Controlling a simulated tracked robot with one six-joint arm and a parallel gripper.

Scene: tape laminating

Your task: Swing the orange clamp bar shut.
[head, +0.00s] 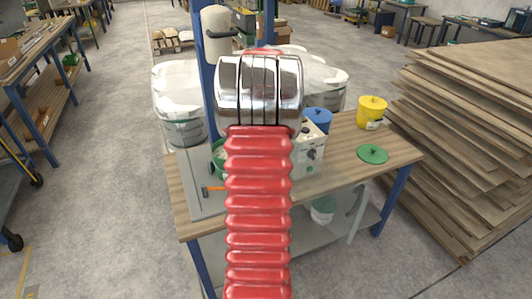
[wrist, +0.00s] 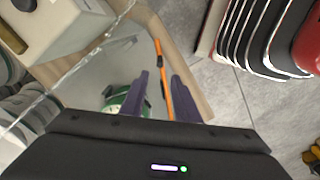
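The orange clamp bar (wrist: 163,76) is a thin bar with a dark section, seen at the wood edge of the bench in the wrist view. A short orange piece of it (head: 214,189) shows left of my arm in the head view. My gripper (wrist: 160,76) has its two dark purple fingers apart, and the bar appears between them in the picture. I cannot tell whether they touch it or how far it is below them. The gripper is hidden behind my red arm in the head view. A green and white roll (wrist: 116,100) is left of the fingers.
A clear panel (wrist: 75,78) crosses the wrist view. Stacked boards (head: 465,130) stand right of the bench.

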